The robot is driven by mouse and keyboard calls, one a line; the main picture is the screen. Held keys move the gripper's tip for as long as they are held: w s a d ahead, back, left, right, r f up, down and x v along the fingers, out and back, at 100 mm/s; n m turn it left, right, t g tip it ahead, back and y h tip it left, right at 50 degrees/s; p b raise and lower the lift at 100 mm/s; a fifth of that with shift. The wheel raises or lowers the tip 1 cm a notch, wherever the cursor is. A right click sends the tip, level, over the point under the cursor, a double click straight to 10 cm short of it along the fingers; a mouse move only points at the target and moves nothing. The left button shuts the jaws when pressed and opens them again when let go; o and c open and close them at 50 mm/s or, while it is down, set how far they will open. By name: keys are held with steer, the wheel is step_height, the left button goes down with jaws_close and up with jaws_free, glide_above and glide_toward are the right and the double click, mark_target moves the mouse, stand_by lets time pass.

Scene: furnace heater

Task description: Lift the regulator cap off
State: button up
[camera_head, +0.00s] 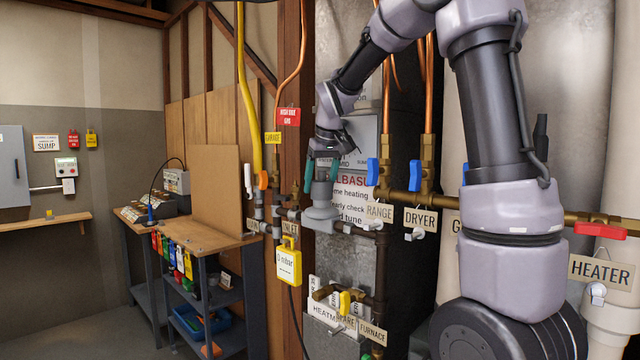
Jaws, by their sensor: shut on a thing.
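The grey regulator (320,215) sits on the pipework at the middle of the head view, left of the RANGE tag. Its narrow upper part, the cap (322,190), stands upright on top. My gripper (322,175) points down from above, its teal-tipped fingers on either side of the cap, shut on it. The cap looks to be still at the regulator's top; I cannot tell whether there is a gap between them. The upper end of the cap is partly hidden by my fingers.
Blue-handled valves (373,171) and a brass pipe (480,205) run close on the right. An orange-handled valve (263,180) and yellow gas line (249,90) stand on the left. A yellow gauge (289,262) hangs below. A workbench (185,232) is farther left.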

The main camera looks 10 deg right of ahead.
mark_target(320, 171)
steer(key=c, duration=0.5)
steer(key=shift+o, duration=0.2)
steer(key=shift+r, duration=0.1)
steer(key=shift+r, duration=0.1)
steer(key=shift+r, duration=1.35)
steer(key=shift+r, duration=0.15)
steer(key=shift+r, duration=0.7)
steer(key=shift+r, duration=2)
